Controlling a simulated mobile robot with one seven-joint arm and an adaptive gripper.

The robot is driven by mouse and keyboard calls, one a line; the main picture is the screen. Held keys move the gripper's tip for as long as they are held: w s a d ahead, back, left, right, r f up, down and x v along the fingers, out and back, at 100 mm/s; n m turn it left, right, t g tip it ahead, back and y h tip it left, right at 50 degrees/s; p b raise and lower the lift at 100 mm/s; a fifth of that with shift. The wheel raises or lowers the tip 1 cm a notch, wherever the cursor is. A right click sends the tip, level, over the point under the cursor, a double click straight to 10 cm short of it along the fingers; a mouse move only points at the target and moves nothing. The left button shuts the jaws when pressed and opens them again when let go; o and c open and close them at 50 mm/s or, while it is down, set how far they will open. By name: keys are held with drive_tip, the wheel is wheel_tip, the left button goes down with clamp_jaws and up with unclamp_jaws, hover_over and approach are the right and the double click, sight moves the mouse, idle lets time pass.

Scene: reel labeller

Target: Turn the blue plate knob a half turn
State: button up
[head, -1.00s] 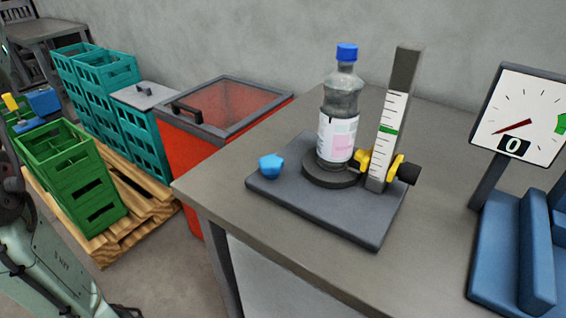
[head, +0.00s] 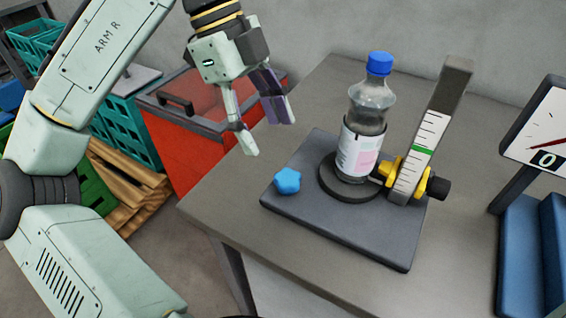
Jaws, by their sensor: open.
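The blue plate knob (head: 287,181) is a small lobed knob at the left corner of a dark grey base plate (head: 365,238) on the table. A bottle with a blue cap (head: 366,120) stands upright on a round dark disc (head: 328,178) on the same plate, right of the knob. My gripper (head: 268,138) is open and empty. It hangs with its fingers pointing down, above and to the left of the knob in the picture, apart from it.
A post with a scale and green mark (head: 433,125) stands right of the bottle, with a yellow clamp and black knob (head: 438,188). A dial gauge (head: 541,130) and blue stand (head: 520,240) are at right. A red bin (head: 188,145) and crates stand left of the table.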

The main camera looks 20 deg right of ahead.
sight(286, 177)
drive_tip(key=x, duration=0.9)
drive_tip(key=shift+w, duration=0.1)
drive_tip(key=shift+c, duration=0.3)
drive_tip(key=c, duration=1.1)
